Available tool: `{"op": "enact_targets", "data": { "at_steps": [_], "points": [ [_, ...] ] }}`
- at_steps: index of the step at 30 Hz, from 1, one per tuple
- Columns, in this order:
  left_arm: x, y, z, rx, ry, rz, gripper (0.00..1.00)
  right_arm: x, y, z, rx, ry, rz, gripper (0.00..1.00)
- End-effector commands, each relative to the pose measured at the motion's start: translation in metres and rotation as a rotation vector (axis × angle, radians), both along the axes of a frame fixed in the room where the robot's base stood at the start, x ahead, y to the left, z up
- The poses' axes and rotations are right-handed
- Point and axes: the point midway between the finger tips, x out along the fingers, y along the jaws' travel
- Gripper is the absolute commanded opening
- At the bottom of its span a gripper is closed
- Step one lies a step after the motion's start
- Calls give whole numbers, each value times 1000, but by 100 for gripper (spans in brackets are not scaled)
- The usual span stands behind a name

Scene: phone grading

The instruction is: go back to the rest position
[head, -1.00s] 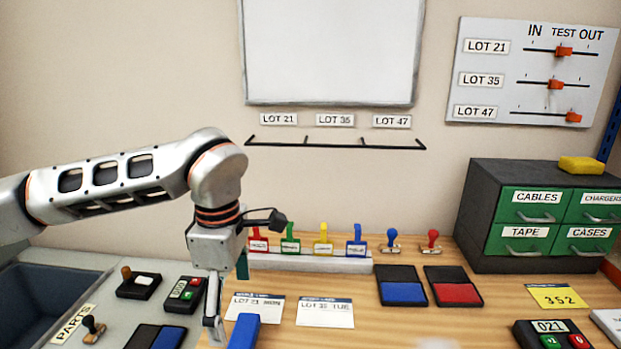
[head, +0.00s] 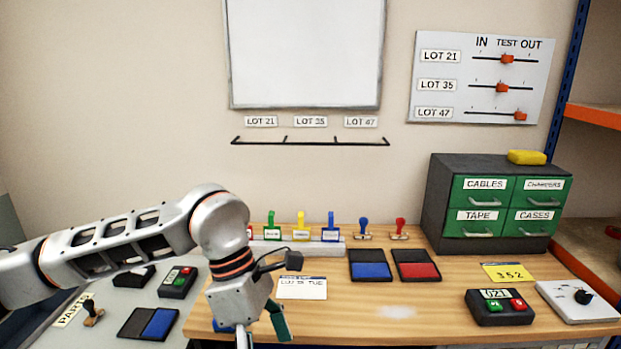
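My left gripper (head: 262,331) is low in the head view, at the front edge of the wooden desk (head: 400,328). Its two fingers stand apart with nothing visible between them, though their tips run to the bottom of the picture. My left arm reaches in from the left, bent at the elbow. A blue object (head: 222,328) shows partly behind the wrist; most of it is hidden. My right gripper is not in view.
On the desk are a paper card (head: 302,288), blue (head: 371,270) and red (head: 417,265) pads, a keypad (head: 499,307) and a drawer cabinet (head: 497,205). A grey side table (head: 105,302) is at left. Orange-edged shelving (head: 592,116) stands at right. The desk's front middle is clear.

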Motion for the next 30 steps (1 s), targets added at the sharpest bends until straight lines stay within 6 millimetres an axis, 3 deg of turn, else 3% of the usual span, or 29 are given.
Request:
{"op": "enact_targets", "data": {
  "at_steps": [5, 9, 14, 18, 23, 26, 30],
  "points": [
    [-52, -67, -4, -271, 216, 19, 94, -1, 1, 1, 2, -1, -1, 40],
    [-83, -115, 17, -514, 422, 98, 94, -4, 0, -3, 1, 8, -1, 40],
    [-93, -150, 54, -776, 680, 250, 94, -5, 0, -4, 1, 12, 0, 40],
    [-77, -160, 85, -982, 918, 435, 94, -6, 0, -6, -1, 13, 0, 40],
    [-35, -148, 100, -1187, 1199, 700, 94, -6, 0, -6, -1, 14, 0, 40],
    [-2, -128, 91, -1293, 1376, 894, 94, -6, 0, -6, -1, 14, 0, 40],
    [43, -89, 52, -1408, 1616, 1201, 94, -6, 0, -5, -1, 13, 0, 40]
  ]
}}
